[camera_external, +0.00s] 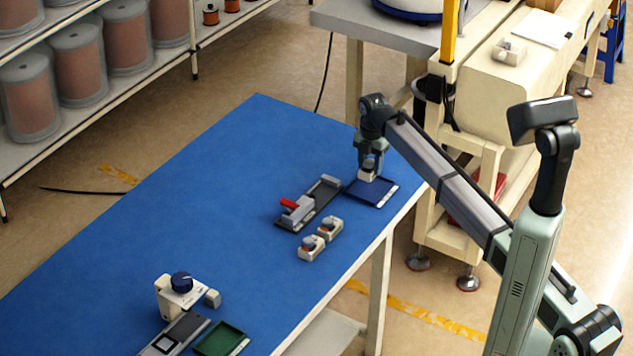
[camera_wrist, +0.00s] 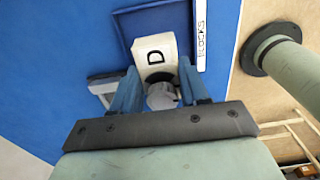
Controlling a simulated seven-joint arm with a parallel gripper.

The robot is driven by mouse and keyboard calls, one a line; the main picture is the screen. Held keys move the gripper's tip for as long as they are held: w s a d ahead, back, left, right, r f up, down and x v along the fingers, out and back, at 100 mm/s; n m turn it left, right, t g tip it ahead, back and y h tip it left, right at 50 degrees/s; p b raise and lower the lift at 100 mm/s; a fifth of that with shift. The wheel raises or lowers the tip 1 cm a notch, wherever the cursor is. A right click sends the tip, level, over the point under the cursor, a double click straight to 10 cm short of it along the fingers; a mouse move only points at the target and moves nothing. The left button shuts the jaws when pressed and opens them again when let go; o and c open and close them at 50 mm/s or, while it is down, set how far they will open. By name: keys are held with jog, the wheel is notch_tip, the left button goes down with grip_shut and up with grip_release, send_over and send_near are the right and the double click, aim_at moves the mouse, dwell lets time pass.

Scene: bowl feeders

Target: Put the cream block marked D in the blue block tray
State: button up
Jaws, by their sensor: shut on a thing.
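The cream block marked D (camera_wrist: 154,52) is between the fingers of my gripper (camera_wrist: 158,78), its D face towards the wrist camera. The blue block tray (camera_external: 383,195) lies near the right edge of the blue table; its dark blue rim (camera_wrist: 124,32) and white BLOCKS label (camera_wrist: 201,42) show beside the block in the wrist view. In the external view my gripper (camera_external: 369,163) points down, shut on the block, over the back part of the tray. I cannot tell whether the block touches the tray floor.
A dark fixture with a red-handled clamp (camera_external: 293,206) stands just left of the blue tray. Two cream parts (camera_external: 311,248) (camera_external: 330,228) sit in front of it. A green tray (camera_external: 222,340) and a device with a blue knob (camera_external: 180,283) are at the near end. The table's middle is clear.

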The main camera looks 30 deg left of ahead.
jog(key=shift+f, duration=2.55)
jog(key=shift+f, duration=0.2)
jog(key=o, duration=1.2)
notch_tip(320, 180, up, 12)
jog(key=shift+r, duration=0.2)
